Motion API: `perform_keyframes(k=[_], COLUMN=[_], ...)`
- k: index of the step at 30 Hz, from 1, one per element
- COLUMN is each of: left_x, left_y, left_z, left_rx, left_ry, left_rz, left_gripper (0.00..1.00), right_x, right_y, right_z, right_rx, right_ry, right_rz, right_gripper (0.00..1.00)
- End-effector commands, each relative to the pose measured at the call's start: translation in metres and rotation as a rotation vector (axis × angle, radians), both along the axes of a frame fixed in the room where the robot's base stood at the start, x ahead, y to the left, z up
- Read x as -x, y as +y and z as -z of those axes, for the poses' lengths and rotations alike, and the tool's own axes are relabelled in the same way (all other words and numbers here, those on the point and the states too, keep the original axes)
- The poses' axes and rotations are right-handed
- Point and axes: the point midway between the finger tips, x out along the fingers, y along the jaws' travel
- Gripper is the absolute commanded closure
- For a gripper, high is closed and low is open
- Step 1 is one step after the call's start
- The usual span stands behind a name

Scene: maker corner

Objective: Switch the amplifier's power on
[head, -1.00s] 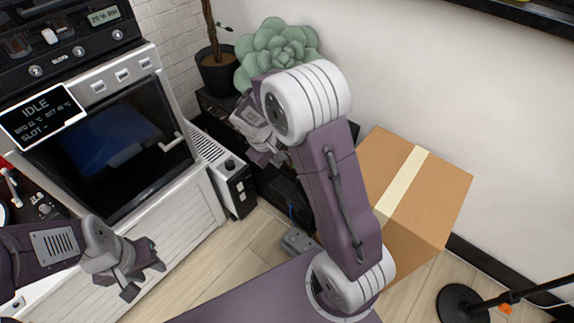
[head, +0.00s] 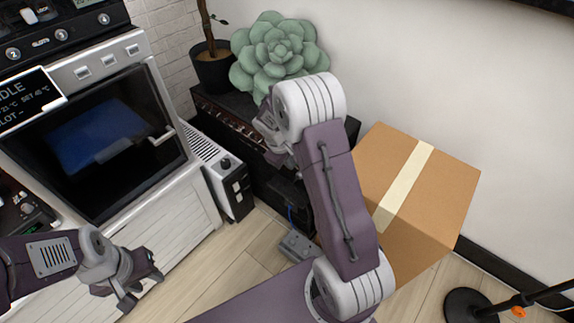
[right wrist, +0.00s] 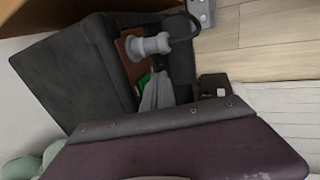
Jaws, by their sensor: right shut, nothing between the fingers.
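The amplifier (head: 222,112) is a low black box with a brownish strip of knobs along its upper front, at the back wall in the head view. Its dark top also shows in the right wrist view (right wrist: 75,72). My right gripper (head: 279,158) is at the right part of that front, partly hidden behind its own arm. In the right wrist view its light grey fingers (right wrist: 155,95) look shut and empty, close by the brown panel and a small green patch. I cannot tell whether they touch. The power switch is not clearly visible. My left gripper (head: 141,285) is open and empty, low at the left.
A succulent (head: 275,50) and a potted plant (head: 213,70) stand on the amplifier. A cardboard box (head: 405,195) is close on the right, a white unit (head: 218,175) and an oven-like machine (head: 100,140) on the left. A grey pedal (head: 298,244) lies on the floor.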

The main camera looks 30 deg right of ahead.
Motion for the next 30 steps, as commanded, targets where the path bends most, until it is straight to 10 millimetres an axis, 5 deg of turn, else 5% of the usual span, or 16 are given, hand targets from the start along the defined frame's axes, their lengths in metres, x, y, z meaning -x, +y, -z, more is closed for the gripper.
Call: perform_keyframes(k=[30], left_x=[0.0], left_y=[0.0], left_z=[-0.023], left_rx=[0.0], left_ry=[0.0], left_rz=[0.0], left_gripper=[0.64], right_x=[-0.002], right_y=[-0.005], right_z=[-0.015], right_rx=[0.001], right_ry=[-0.002], right_rz=[0.001], right_gripper=[1.0])
